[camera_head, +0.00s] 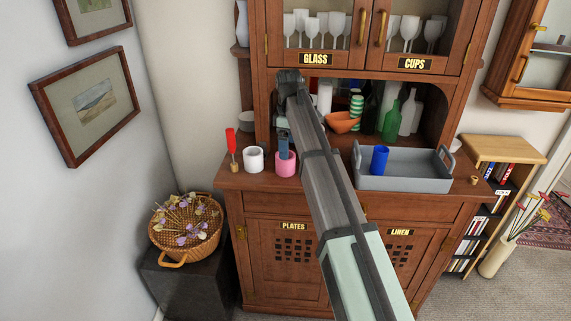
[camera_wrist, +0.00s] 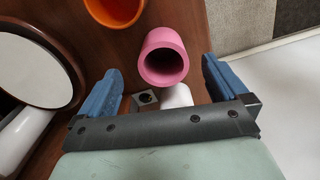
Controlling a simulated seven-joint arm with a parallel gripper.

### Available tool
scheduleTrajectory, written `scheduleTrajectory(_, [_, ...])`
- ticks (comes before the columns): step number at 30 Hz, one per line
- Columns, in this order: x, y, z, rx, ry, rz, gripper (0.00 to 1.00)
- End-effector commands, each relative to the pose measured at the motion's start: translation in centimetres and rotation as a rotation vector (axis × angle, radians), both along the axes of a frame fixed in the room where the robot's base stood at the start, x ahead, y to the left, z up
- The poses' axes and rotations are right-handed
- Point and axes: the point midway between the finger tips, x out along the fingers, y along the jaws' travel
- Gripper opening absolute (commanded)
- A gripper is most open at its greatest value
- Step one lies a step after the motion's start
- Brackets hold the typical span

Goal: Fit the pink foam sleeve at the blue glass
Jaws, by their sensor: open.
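The pink foam sleeve (camera_head: 287,168) stands upright on the sideboard top, left of centre. In the wrist view the pink sleeve (camera_wrist: 163,38) shows its dark open mouth, ahead of and between my blue fingers. My gripper (camera_head: 283,153) is open and points down just over the sleeve; its fingers are spread with gaps on both sides (camera_wrist: 163,70). I cannot tell whether the fingertips reach below the sleeve's rim. The blue glass (camera_head: 379,160) stands in the grey tray to the right and carries no sleeve.
A white cup-like piece (camera_head: 254,159) and a red-topped item (camera_head: 232,145) stand left of the sleeve. The grey tray (camera_head: 405,184) has raised walls and handles. An orange bowl (camera_head: 342,122) and green bottles (camera_head: 390,122) stand behind, under the upper cabinet.

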Motion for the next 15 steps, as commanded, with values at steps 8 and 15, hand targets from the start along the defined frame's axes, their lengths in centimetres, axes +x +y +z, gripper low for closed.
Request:
scheduleTrajectory(8, [0.0,0.1,-2.3,0.000,0.000,0.001,1.00])
scheduleTrajectory(15, [-0.2,0.7,-4.5,0.000,0.001,0.001,1.00])
